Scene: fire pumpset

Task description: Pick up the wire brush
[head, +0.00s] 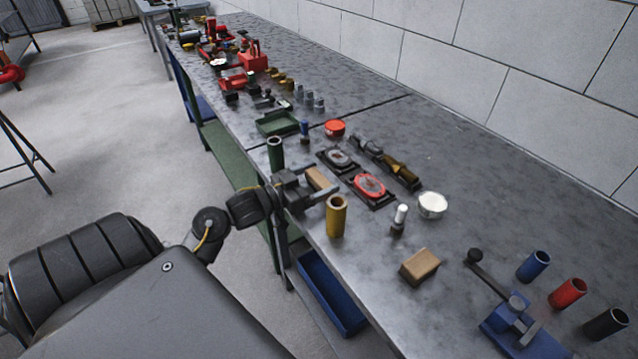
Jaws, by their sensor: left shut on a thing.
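My left gripper (306,192) is at the front edge of the grey workbench, its arm coming in from the left. It is shut on a tan, wood-coloured block, which looks like the wire brush (317,178). Only part of the block shows beside the dark fingers; no bristles are visible. I cannot tell whether it touches the bench top. My right gripper is not in view.
A green tube (275,154) and a yellow tube (336,216) stand close to the gripper. Dark trays with a red-ringed part (370,186) lie behind it. Another tan block (420,265) and a blue clamp-like device (515,325) lie to the right.

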